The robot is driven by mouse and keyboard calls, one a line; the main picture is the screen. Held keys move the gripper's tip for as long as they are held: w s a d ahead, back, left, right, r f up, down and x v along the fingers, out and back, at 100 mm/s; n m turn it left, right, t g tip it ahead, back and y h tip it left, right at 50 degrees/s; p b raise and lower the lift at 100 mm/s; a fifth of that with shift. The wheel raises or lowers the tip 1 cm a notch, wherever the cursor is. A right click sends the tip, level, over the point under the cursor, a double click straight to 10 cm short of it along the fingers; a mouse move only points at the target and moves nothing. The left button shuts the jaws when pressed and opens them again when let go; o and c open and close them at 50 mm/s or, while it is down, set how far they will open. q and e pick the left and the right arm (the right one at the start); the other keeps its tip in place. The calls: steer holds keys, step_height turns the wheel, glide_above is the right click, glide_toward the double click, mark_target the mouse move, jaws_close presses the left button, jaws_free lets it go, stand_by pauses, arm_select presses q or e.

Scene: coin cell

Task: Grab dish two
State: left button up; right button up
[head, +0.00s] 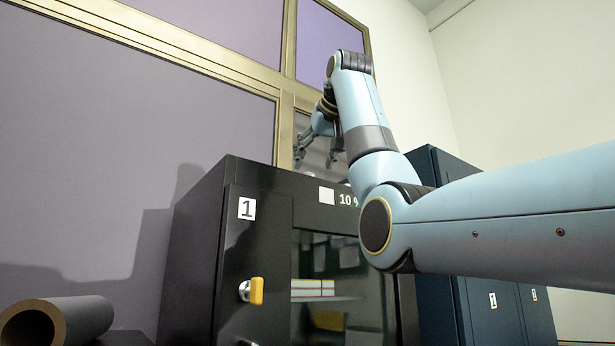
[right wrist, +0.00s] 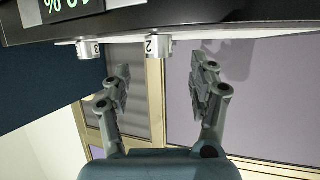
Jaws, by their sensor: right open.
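Dish two (right wrist: 158,48) is a small silvery cylinder marked "2" in the right wrist view, which is upside down. It sits on the black cabinet's top (right wrist: 215,26). A like dish marked "3" (right wrist: 89,50) stands to its left in that view. My right gripper (right wrist: 163,70) is open and empty, its fingers spread to either side of dish two, with the tips a little short of it. In the head view my right gripper (head: 317,158) hangs over the cabinet top, fingers apart. The dishes cannot be made out there. My left gripper is not in view.
The black cabinet (head: 253,190) has a "1" label, a yellow-handled key (head: 257,291) and a glass door. A dark blue cabinet (head: 500,315) stands to the right. A grey tube (head: 70,318) lies at lower left. A gold-framed window (head: 140,130) is behind.

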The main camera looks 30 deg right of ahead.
mark_target(309, 173)
steer(key=p+x, duration=0.3)
steer(key=x, duration=0.1)
steer(key=shift+w+d+r, duration=0.1)
steer(key=shift+w+d, duration=0.05)
steer(key=shift+w, duration=0.4)
steer(key=shift+w+f, duration=0.1)
steer(key=shift+f, duration=0.2)
steer(key=c, duration=1.2)
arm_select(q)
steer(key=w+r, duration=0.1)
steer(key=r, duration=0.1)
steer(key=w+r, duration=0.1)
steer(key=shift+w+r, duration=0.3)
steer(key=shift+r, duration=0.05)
arm_select(e)
steer(key=shift+c, duration=0.2)
